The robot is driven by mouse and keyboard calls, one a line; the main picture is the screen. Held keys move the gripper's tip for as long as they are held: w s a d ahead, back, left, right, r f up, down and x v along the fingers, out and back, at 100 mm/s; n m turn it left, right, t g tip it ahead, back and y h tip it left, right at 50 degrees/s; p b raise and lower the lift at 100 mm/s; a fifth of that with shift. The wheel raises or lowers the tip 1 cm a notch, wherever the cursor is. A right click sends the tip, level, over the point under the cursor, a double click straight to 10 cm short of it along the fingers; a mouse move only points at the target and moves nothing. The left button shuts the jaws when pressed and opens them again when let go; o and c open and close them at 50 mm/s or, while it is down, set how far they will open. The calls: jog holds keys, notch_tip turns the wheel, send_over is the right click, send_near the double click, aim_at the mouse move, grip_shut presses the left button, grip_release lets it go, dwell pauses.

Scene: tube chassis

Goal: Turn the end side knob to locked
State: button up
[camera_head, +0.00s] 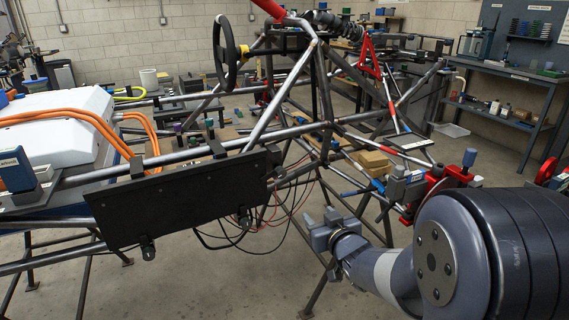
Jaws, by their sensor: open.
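A tube chassis of grey steel pipes (308,131) fills the middle of the view. A black panel (185,202) hangs on its near side, with a small dark knob-like part (147,248) at its lower edge and another (242,220) near its right end. I cannot tell which of these is the end side knob, or read a locked mark. My gripper (318,228) is open and empty, right of the black panel and apart from it in the picture.
Black and red cables (236,239) hang beneath the panel. A white box (75,113) with orange cables sits at the left. A steering wheel (222,52) rises at the back. A workbench (515,75) stands at the right. Bare floor shows at the lower middle, between slanting frame legs.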

aim_at(282, 174)
jog(key=w+a+r+y, duration=0.1)
jog(key=w+a, duration=0.1)
jog(key=w, duration=0.2)
jog(key=w+a+r+n+y, duration=0.1)
jog(key=w+a+r, duration=0.1)
jog(key=w+a, duration=0.1)
jog(key=w+a+r+t+y, duration=0.1)
jog(key=w+a, duration=0.2)
jog(key=w, duration=0.2)
jog(key=shift+w+r+n+y, duration=0.1)
jog(key=shift+r+n+y, duration=0.15)
jog(key=shift+n+y, duration=0.15)
jog(key=shift+c, duration=0.2)
